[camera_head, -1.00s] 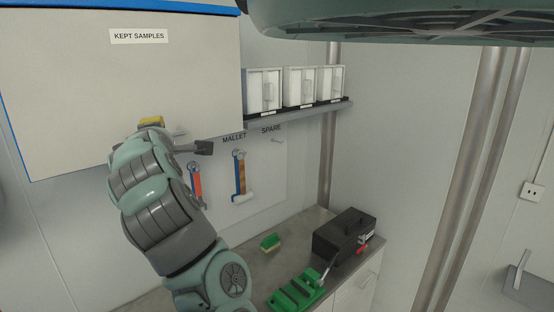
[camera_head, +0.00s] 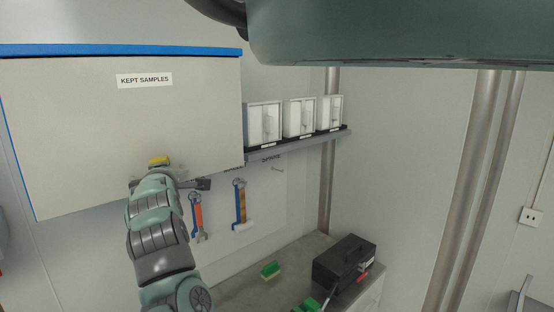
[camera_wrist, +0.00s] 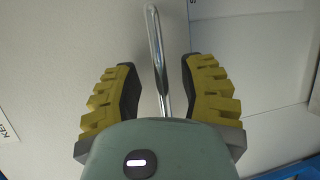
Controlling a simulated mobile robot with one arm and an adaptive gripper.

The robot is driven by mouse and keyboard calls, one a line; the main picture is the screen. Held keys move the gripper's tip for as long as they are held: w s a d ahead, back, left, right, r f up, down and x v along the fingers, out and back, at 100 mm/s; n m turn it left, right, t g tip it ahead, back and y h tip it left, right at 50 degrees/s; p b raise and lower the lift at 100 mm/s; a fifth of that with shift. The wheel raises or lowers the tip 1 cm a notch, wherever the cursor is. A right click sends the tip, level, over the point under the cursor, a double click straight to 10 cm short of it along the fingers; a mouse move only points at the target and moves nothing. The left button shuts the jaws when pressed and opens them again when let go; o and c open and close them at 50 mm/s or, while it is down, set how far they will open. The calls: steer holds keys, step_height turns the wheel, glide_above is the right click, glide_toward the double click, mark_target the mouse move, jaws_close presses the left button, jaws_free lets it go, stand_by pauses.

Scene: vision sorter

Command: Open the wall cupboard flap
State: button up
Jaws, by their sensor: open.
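The wall cupboard flap (camera_head: 90,125) is a large pale panel labelled KEPT SAMPLES, with a blue strip along its top edge. It looks shut in the head view. My gripper (camera_head: 160,161) is at the lower part of the flap, and my arm hides some of the area below it. In the wrist view my gripper (camera_wrist: 158,88) is open, with yellow ribbed fingers on both sides of a shiny metal bar handle (camera_wrist: 156,50). The handle lies between the fingers, with visible gaps on each side. The flap surface (camera_wrist: 60,60) fills the left of the wrist view.
A shelf (camera_head: 300,143) with several white boxes (camera_head: 263,122) is right of the cupboard. Tools, including a mallet (camera_head: 241,205), hang on the board below. A black toolbox (camera_head: 343,262) and a green block (camera_head: 270,269) sit on the worktop.

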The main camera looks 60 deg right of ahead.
steer(key=shift+o, duration=0.2)
steer(key=shift+w+d+f, duration=0.1)
steer(key=shift+w, duration=0.05)
jaws_close()
stand_by(0.5)
